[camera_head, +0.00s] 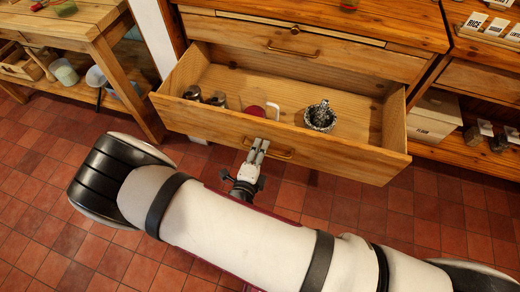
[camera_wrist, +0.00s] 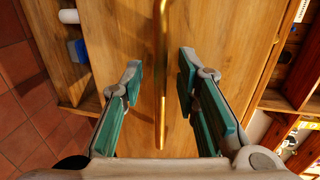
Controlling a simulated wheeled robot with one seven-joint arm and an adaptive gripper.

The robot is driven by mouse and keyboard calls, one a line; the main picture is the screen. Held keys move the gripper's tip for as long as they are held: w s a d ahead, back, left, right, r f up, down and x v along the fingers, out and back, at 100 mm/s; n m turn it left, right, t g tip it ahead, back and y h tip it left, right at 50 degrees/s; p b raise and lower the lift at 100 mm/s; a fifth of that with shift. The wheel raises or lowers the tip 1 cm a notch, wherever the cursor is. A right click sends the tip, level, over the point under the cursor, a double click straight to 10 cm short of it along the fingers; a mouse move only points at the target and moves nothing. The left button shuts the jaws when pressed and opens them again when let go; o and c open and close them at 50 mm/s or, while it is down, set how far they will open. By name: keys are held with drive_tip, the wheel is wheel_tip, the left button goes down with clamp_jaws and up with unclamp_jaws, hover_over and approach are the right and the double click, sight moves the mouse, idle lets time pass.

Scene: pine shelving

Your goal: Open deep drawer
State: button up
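The deep drawer (camera_head: 335,152) is pulled far out of the pine unit, so its inside shows. It holds jars (camera_head: 204,97) at the left, a red thing with a white handle-like part (camera_head: 262,110) in the middle and a dark patterned pot (camera_head: 320,118). Its brass bar handle (camera_head: 283,155) is on the front face. My gripper (camera_head: 262,148) is at this handle. In the wrist view the handle (camera_wrist: 160,90) runs between my two fingers (camera_wrist: 160,74), which stand open with a visible gap on each side of it.
A shallower drawer (camera_head: 310,48) above is shut. A wooden table (camera_head: 95,20) stands at the left. A shelf with a white box (camera_head: 433,115) is at the right. Red tiled floor (camera_head: 470,210) lies clear in front.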

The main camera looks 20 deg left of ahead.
drive_tip(key=v, duration=0.7)
drive_tip(key=shift+r, duration=0.1)
idle(0.4)
drive_tip(key=w+d+r+m+g+h+p, duration=0.1)
drive_tip(key=w+d+r+m+g+h, duration=0.2)
drive_tip(key=r+m, duration=0.45)
drive_tip(key=w+d+r+m+g+h+p, duration=0.1)
drive_tip(key=w+d+r+m+h, duration=0.2)
drive_tip(key=d+r+m+h, duration=0.45)
drive_tip(key=s+d+r+m+g+p, duration=0.25)
drive_tip(key=d+r+m+g, duration=0.45)
drive_tip(key=d+r+m, duration=0.5)
drive_tip(key=s+d+r+m+y+p, duration=0.2)
drive_tip(key=s+d+r+m+y, duration=0.2)
drive_tip(key=s+r+m, duration=0.4)
drive_tip(key=s+d+r+m+y+p, duration=0.3)
drive_tip(key=s+r+m+y, duration=0.4)
drive_tip(key=r+m, duration=0.8)
drive_tip(key=s+d+m, duration=0.1)
drive_tip(key=s+m, duration=0.1)
drive_tip(key=m, duration=0.1)
drive_tip(key=shift+d+r+m+p, duration=0.2)
drive_tip(key=shift+r+m+p, duration=0.1)
